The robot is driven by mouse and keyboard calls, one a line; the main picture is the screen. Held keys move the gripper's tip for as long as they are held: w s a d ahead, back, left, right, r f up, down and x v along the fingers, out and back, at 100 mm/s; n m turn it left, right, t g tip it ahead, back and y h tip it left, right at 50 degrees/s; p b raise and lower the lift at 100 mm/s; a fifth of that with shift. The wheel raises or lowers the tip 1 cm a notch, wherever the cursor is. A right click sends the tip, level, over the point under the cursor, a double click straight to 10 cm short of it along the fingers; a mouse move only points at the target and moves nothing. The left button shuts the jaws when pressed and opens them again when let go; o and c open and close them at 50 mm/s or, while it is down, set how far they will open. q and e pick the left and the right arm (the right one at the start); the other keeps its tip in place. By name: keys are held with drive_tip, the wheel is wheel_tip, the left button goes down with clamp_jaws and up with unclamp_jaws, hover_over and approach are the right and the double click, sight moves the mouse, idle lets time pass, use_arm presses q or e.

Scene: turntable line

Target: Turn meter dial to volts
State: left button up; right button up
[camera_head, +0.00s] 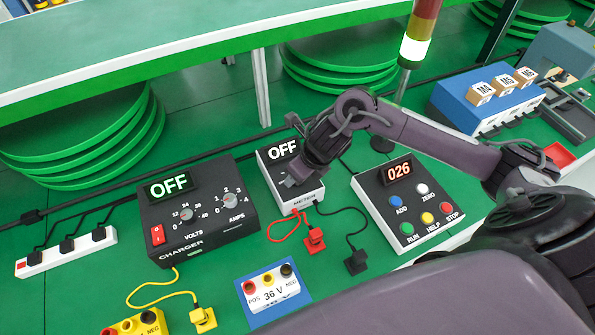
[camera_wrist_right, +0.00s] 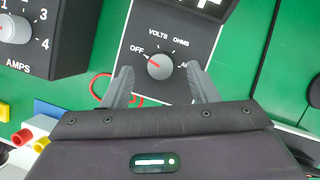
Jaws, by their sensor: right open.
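The meter (camera_head: 284,165) is a small box with a display reading OFF, in the middle of the green bench. In the right wrist view its dial (camera_wrist_right: 160,66) is a round grey knob with a red pointer mark directed at OFF. Labels VOLTS, OHMS and a partly hidden third one surround the dial. My right gripper (camera_wrist_right: 160,84) is open, with one finger on each side below the dial and a gap to it. In the head view my right gripper (camera_head: 296,180) is over the meter and hides its dial. My left gripper is not in view.
The charger (camera_head: 195,215) stands left of the meter, its display reading OFF. A button box (camera_head: 408,195) showing 026 stands to the right. Red and black probes (camera_head: 315,239) with cables lie in front.

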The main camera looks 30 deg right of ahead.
drive_tip(key=shift+w+a+f, duration=0.1)
drive_tip(key=shift+w+f, duration=0.1)
drive_tip(key=shift+f, duration=0.35)
drive_tip(key=shift+w+f, duration=0.15)
drive_tip(key=shift+f, duration=0.1)
drive_tip(key=c, duration=1)
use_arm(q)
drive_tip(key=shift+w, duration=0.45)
use_arm(e)
drive_tip(key=shift+o, duration=0.2)
